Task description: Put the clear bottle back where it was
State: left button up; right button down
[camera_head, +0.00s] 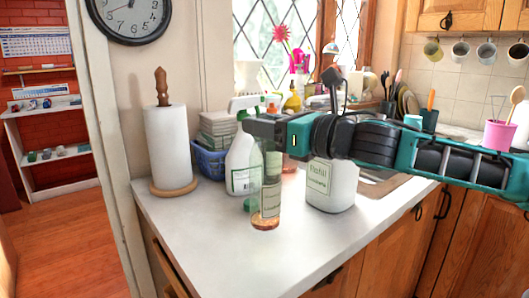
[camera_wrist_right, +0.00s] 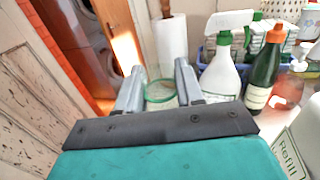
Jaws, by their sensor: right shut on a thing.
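The clear bottle (camera_head: 268,190) is tall, see-through and slightly greenish, with a pale label and an amber-brown bottom. In the head view it is upright at the front of the white counter, below my right gripper (camera_head: 258,128). I cannot tell whether its base touches the counter. In the right wrist view, the two grey fingers of my right gripper (camera_wrist_right: 160,80) are on either side of a clear, green-rimmed glass part (camera_wrist_right: 160,92), with the gripper shut on it. The gripper hides the bottle's top in the head view. My left gripper is not in view.
A white spray bottle (camera_head: 243,165) stands just behind the bottle, and a white refill jug (camera_head: 332,188) stands to its right. A paper towel roll (camera_head: 167,148) is at left. A dark green bottle (camera_wrist_right: 264,78) shows in the wrist view. The front counter (camera_head: 240,258) is clear.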

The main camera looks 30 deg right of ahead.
aim_at(264, 143)
notch_tip(264, 143, down, 3)
jog(key=shift+f+b, duration=0.1)
jog(key=shift+b, duration=0.7)
jog(key=shift+f, duration=0.15)
jog(key=shift+f+b, duration=0.1)
jog(key=shift+b, duration=0.2)
jog(key=c, duration=1.1)
grip_release()
jog(key=o, duration=0.4)
